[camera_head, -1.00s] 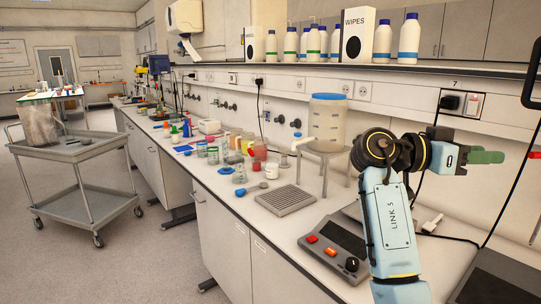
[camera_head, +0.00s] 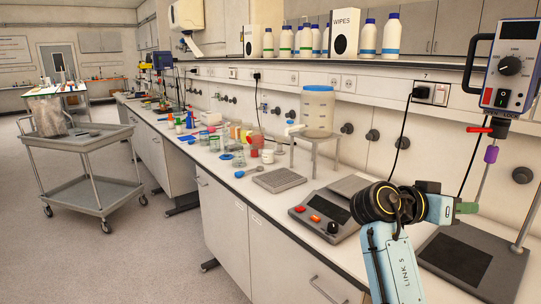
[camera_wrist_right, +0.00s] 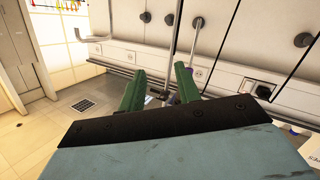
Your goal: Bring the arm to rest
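My right arm is the one in view in the head view, at the lower right, above the front of the bench. Its gripper (camera_head: 467,208) points to the right, with green fingers, level with the wall behind the bench. In the right wrist view the two green fingers (camera_wrist_right: 162,88) stand apart with a clear gap. Nothing is held between them; only background shows there. My left arm and gripper are not in view.
A grey scale (camera_head: 325,222) and a dark-topped stand base (camera_head: 457,258) lie close to my right arm. A control box (camera_head: 512,62) hangs at the upper right. A clear tank (camera_head: 318,112), cups and beakers stand farther along the bench (camera_head: 240,190). A cart (camera_head: 85,142) stands left.

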